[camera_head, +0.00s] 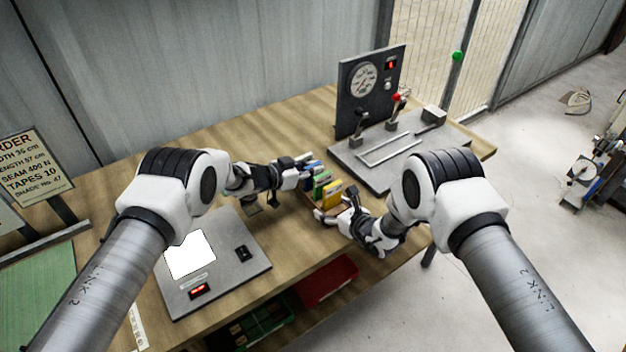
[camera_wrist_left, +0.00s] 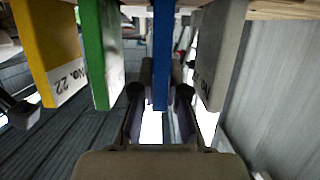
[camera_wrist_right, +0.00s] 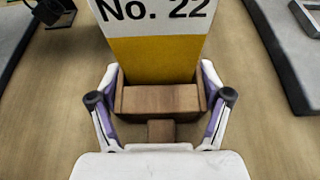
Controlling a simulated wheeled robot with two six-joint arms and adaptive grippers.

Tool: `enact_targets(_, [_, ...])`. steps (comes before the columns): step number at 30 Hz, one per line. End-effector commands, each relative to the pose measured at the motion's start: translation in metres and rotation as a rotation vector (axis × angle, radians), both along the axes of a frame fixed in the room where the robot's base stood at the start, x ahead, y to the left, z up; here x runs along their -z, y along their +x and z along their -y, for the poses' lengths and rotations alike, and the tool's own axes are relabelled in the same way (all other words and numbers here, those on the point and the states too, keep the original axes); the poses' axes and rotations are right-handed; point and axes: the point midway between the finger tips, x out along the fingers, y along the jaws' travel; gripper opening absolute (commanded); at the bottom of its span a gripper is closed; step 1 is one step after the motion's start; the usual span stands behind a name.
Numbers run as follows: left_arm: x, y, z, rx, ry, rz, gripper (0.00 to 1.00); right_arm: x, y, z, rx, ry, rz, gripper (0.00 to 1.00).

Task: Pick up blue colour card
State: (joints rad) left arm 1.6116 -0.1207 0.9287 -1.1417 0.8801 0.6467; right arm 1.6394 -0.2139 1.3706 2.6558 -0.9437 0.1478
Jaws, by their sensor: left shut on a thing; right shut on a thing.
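The blue colour card (camera_wrist_left: 162,55) stands between the fingers of my left gripper (camera_wrist_left: 160,97), which is shut on it. In the head view the left gripper (camera_head: 298,174) reaches in from the left at the card row, and the blue card (camera_head: 308,183) shows beside its fingers. The wooden card rack (camera_wrist_right: 160,98) is between the fingers of my right gripper (camera_wrist_right: 160,108), which is shut on its near end. A yellow card (camera_wrist_right: 155,60) marked No. 22 stands there. A green card (camera_wrist_left: 98,50) is between yellow and blue; a grey card (camera_wrist_left: 218,50) is on blue's other side.
A grey panel with a white lit patch (camera_head: 255,262) lies left of the rack. A lever machine with a gauge (camera_head: 363,80) stands behind it to the right. A red bin (camera_head: 328,281) and a green crate (camera_head: 262,322) sit below the table's front edge.

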Motion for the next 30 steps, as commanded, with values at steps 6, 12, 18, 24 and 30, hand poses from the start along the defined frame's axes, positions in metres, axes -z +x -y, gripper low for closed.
enact_targets(6, [-0.006,0.0,0.0,0.0,0.001,0.001,0.0,0.001,-0.001,0.0,0.0,-0.001,-0.003,0.37])
enact_targets(12, [-0.048,0.0,0.0,0.001,0.001,0.003,0.0,0.001,-0.001,0.0,0.0,-0.002,-0.004,0.37])
enact_targets(18, [-0.09,0.0,0.0,0.001,0.0,0.002,0.0,0.002,-0.001,0.0,0.0,-0.002,-0.004,0.37])
enact_targets(24, [-0.1,0.0,0.0,0.001,0.0,0.0,0.0,0.002,-0.001,0.0,0.0,-0.001,-0.003,0.37])
enact_targets(30, [-0.1,0.0,0.0,0.0,0.0,0.0,0.0,0.001,-0.001,0.0,0.0,-0.001,-0.003,1.0])
